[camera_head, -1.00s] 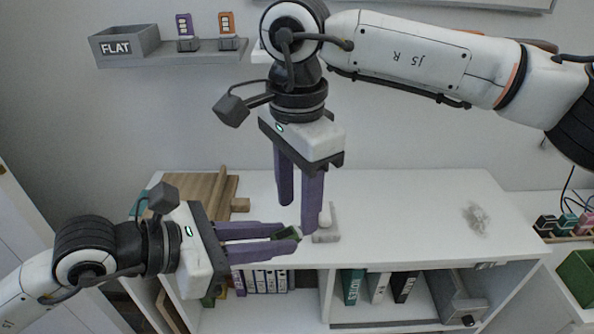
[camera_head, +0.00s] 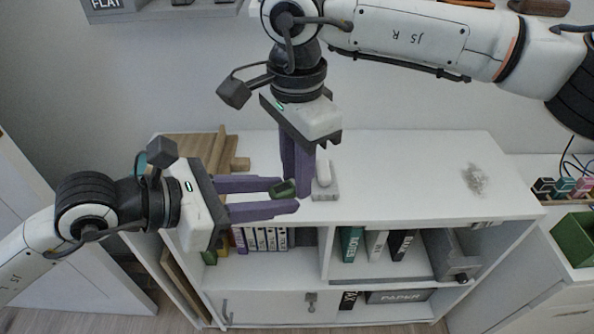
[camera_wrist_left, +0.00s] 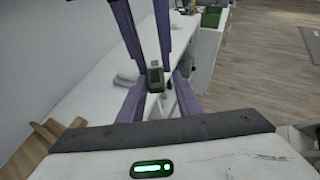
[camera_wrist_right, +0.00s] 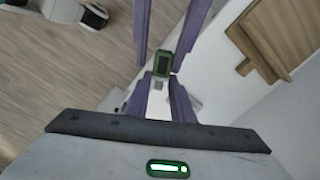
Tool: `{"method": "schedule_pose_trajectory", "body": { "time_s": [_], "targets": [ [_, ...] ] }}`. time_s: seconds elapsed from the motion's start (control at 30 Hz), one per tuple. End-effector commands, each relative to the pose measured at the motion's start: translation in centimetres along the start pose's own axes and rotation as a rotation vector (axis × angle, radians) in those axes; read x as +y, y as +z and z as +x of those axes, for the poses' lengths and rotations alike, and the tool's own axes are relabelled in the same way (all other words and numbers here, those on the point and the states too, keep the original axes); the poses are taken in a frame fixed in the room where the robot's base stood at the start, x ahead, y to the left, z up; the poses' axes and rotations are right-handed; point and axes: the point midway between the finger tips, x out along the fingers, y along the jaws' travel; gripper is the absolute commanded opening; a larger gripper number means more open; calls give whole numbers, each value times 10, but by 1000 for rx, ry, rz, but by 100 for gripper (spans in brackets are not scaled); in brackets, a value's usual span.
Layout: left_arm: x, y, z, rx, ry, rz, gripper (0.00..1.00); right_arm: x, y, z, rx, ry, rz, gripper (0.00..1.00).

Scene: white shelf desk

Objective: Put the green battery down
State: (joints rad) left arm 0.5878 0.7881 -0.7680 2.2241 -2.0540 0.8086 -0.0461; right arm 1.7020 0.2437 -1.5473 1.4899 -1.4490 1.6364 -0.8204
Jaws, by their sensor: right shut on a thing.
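The green battery (camera_head: 283,189) is small, with dark parts, and is at the fingertips of my right gripper (camera_head: 296,190), which comes down from above and is shut on it. My left gripper (camera_head: 285,196) reaches in from the left. Its purple fingers are open, one on each side of the battery. The battery also shows between both pairs of fingers in the left wrist view (camera_wrist_left: 155,79) and in the right wrist view (camera_wrist_right: 162,65). It is above the white desk top (camera_head: 400,180); its exact height is unclear.
A grey block with a white rounded piece (camera_head: 325,190) stands on the desk just right of the fingertips. Wooden boards (camera_head: 235,163) lie at the desk's left end. A grey patch (camera_head: 474,180) is at the right. The desk top between is clear. Binders (camera_head: 375,243) stand below.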

Motion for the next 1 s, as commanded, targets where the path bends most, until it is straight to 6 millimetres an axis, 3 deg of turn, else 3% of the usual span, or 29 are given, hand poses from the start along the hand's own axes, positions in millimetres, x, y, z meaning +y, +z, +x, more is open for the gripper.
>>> {"method": "schedule_pose_trajectory", "body": {
  "time_s": [0.63, 1.0],
  "targets": [
    [2, 0, -6, 1, 4, 0, 43, 0, 1, 0, -2, 1, -2, 0],
    [2, -2, -74, 6, 6, -1, 43, 0, 1, 0, -2, 1, -1, 0]
  ]
}}
